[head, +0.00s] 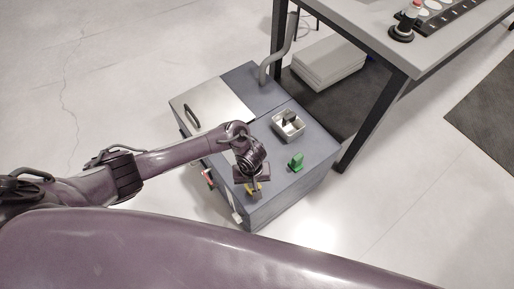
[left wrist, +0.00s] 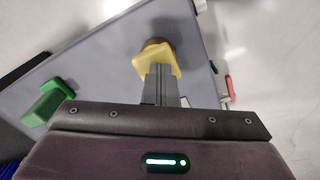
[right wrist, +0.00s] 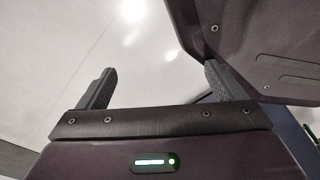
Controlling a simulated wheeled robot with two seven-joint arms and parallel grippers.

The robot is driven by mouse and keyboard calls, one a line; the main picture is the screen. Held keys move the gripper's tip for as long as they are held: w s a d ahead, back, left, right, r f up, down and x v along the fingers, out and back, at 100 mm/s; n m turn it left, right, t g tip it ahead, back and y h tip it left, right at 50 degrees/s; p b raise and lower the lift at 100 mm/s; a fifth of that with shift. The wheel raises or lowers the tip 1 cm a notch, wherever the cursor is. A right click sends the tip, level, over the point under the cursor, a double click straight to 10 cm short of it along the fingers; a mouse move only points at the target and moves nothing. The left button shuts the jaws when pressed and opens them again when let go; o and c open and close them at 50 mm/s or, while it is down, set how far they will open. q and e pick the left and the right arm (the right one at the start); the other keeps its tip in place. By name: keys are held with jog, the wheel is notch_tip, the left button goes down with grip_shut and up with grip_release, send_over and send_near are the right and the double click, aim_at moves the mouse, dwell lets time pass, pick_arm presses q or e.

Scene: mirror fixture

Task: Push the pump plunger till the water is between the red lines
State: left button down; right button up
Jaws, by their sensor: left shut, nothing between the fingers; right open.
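A yellow block-shaped knob (head: 254,188) stands at the near edge of the grey cabinet top (head: 310,150). It also shows in the left wrist view (left wrist: 154,60), with a brownish round part behind it. My left gripper (left wrist: 161,72) is shut and empty, its fingertips over the yellow knob's edge; I cannot tell whether they touch. I cannot make out which part is the pump plunger. A small red part (left wrist: 228,84) shows at the cabinet's side; no water level or pair of red lines is readable. My right gripper (right wrist: 158,78) is open and empty, seen only in its wrist view.
A green block (head: 296,161) stands on the cabinet top, also in the left wrist view (left wrist: 44,102). A white box with a dark switch (head: 288,124) is behind it. A grey pipe (head: 281,52) rises at the back. A table (head: 425,58) stands behind right.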

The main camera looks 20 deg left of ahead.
pick_arm(q)
jog(key=shift+f, duration=0.35)
jog(key=shift+d+r, duration=0.1)
jog(key=shift+r, duration=0.1)
pick_arm(e)
jog(key=shift+w+r, duration=1.75)
jog(key=shift+w, duration=0.5)
pick_arm(q)
jog(key=shift+w+r+p, duration=0.2)
jog(key=shift+r+p, duration=0.4)
jog(key=shift+p, duration=0.45)
jog(key=shift+r+p, duration=1.05)
jog(key=shift+p, duration=0.15)
jog(key=shift+r+p, duration=0.85)
jog(key=shift+p, duration=0.2)
jog(key=shift+r+p, duration=0.65)
jog(key=shift+p, duration=0.2)
notch_tip(320, 180, up, 3)
jog(key=p, duration=0.3)
jog(key=shift+f, duration=0.1)
pick_arm(e)
jog(key=s+d+r, duration=0.1)
jog(key=s+d, duration=0.1)
jog(key=s, duration=1.2)
jog(key=shift+r, duration=0.25)
